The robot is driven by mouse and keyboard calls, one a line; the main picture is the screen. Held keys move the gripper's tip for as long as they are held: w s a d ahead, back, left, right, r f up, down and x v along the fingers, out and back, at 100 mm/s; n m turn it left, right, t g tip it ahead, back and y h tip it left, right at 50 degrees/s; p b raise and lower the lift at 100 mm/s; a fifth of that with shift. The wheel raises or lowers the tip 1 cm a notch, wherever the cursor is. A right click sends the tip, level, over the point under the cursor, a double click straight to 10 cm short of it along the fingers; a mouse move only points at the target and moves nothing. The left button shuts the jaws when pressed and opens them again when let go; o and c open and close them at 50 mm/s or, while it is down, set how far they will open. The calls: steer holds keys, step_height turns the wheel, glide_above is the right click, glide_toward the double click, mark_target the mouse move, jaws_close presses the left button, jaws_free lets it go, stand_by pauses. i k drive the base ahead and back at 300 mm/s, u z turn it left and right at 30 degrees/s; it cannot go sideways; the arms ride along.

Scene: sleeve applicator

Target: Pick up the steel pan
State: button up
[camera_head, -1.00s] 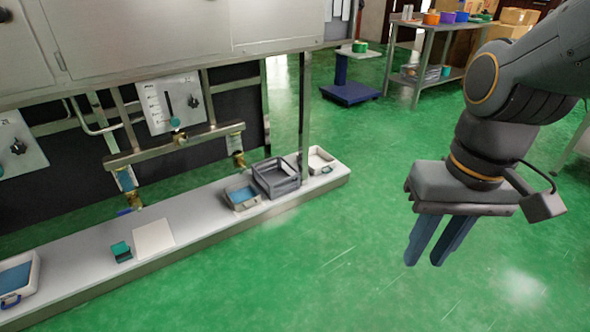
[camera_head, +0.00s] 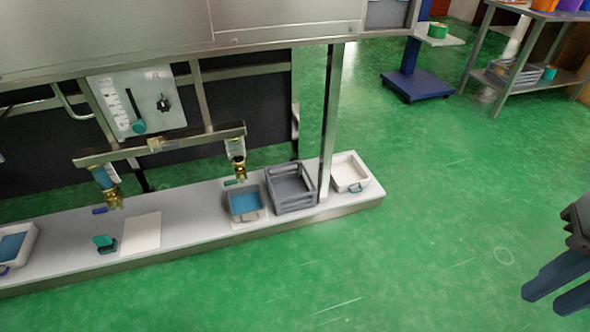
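Several shallow pans stand on the long white ledge. A grey pan with a blue inside (camera_head: 262,203) sits right of the ledge's middle and looks most like steel; I cannot tell for sure that it is the steel pan. A pale pan with a small front handle (camera_head: 364,176) stands at the ledge's right end. Another pale pan with a blue inside (camera_head: 33,240) is partly cut off at the left edge. My gripper (camera_head: 543,300) is at the lower right edge, over the floor and far from the pans. Its two blue fingers are apart and empty; its upper part is out of frame.
A grey open crate (camera_head: 275,206) stands close right of the grey pan, beside a steel post (camera_head: 331,120). Brass valves (camera_head: 237,168) hang above the ledge. A white sheet (camera_head: 142,232) and a teal block (camera_head: 105,243) lie further left. Green floor (camera_head: 430,240) in front is clear.

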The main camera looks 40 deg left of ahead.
mark_target(246, 204)
steer(key=u, duration=0.3)
steer(key=i, duration=0.75)
steer(key=u, duration=1.25)
steer(key=i, duration=0.65)
steer(key=u, duration=0.55)
